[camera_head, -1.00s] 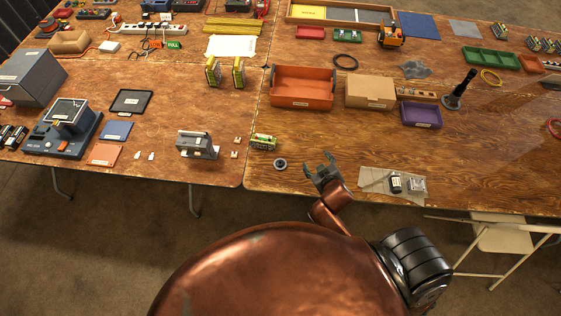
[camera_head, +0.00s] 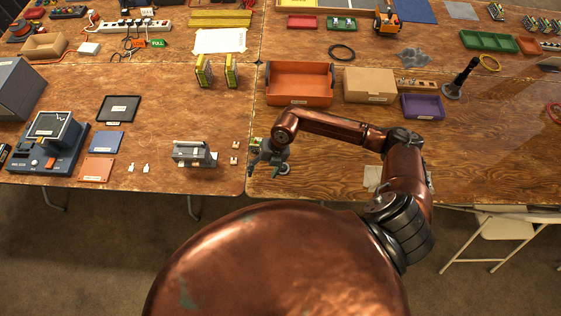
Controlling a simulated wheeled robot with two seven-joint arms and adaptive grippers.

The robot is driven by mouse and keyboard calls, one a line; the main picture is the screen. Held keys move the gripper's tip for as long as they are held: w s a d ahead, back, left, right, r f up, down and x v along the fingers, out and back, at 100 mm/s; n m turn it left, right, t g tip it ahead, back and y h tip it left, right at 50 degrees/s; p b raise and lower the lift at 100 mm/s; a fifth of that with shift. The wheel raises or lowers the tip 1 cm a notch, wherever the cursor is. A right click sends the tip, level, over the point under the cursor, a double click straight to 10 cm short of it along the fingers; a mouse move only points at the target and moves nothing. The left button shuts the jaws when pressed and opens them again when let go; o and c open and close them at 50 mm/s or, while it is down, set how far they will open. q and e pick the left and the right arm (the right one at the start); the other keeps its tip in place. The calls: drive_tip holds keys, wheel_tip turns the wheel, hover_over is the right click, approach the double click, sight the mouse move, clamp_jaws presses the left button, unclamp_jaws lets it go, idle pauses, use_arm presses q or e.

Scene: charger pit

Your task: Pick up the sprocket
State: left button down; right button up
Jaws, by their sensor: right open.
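The sprocket (camera_head: 285,169), a small dark grey ring, lies flat on the wooden table near its front edge, partly covered by my right gripper. My right gripper (camera_head: 268,168) is open, pointing down at the table close beside and over the sprocket. Whether the fingers touch the sprocket I cannot tell. My left gripper is not in view.
A green battery pack (camera_head: 254,145) is mostly hidden behind my right gripper. A grey device (camera_head: 193,154) and small pale pieces stand to the left. An orange bin (camera_head: 300,99) is behind. Table space right of the sprocket is clear.

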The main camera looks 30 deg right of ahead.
sight(283, 168)
drive_tip(key=d+f+h, duration=0.1)
drive_tip(key=d, duration=0.2)
drive_tip(key=w+d+f+h, duration=0.1)
drive_tip(key=d, duration=0.3)
drive_tip(key=w+d+f+h, duration=0.1)
drive_tip(key=d+h, duration=0.1)
drive_tip(key=d, duration=0.1)
drive_tip(key=shift+d+m, duration=0.3)
drive_tip(key=shift+m, duration=0.1)
drive_tip(key=f, duration=0.6)
drive_tip(key=shift+w+a+p, duration=0.15)
drive_tip(key=shift+a+p, duration=0.15)
drive_tip(key=shift+a, duration=0.05)
drive_tip(key=shift+r, duration=0.1)
drive_tip(key=c, duration=1.3)
